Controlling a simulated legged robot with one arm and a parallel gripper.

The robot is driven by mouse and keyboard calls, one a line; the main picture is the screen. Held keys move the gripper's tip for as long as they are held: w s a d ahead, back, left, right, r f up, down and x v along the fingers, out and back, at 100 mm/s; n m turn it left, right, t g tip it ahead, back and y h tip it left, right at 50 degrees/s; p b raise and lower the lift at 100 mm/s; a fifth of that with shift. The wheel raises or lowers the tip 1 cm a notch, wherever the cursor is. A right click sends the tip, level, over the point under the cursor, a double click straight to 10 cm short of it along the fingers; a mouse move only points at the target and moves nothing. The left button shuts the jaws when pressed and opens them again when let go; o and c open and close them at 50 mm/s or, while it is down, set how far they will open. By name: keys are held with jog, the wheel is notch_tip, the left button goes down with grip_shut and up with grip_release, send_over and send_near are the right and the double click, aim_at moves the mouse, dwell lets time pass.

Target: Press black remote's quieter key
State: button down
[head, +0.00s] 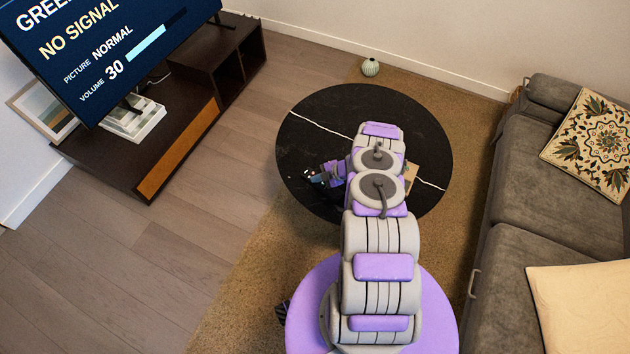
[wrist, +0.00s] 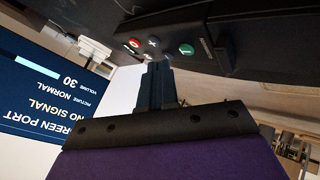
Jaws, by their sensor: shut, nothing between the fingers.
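The black remote (wrist: 220,42) fills the top of the wrist view, seen very close and at a slant. A red key, a grey key with an X and a green key show on its face; I cannot make out the quieter key. My gripper (wrist: 157,68) is shut and empty, its fingertips at or just short of the remote's near edge; I cannot tell whether they touch. In the head view my gripper (head: 328,174) is low over the left part of the round black table (head: 310,115), where the remote is mostly hidden. The TV (head: 100,45) reads volume 30.
A box-like tan thing (head: 411,172) is partly hidden behind my arm on the table. A small pale vase (head: 370,67) stands beyond the table. A grey sofa (head: 520,165) is at right, a dark TV stand (head: 130,155) at left.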

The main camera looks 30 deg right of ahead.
dwell(0.5)
jog(key=shift+r+p, duration=0.6)
jog(key=shift+r, duration=0.1)
jog(key=shift+r+p, duration=1.7)
jog(key=shift+r, duration=0.85)
jog(key=shift+f, duration=0.1)
dwell(0.5)
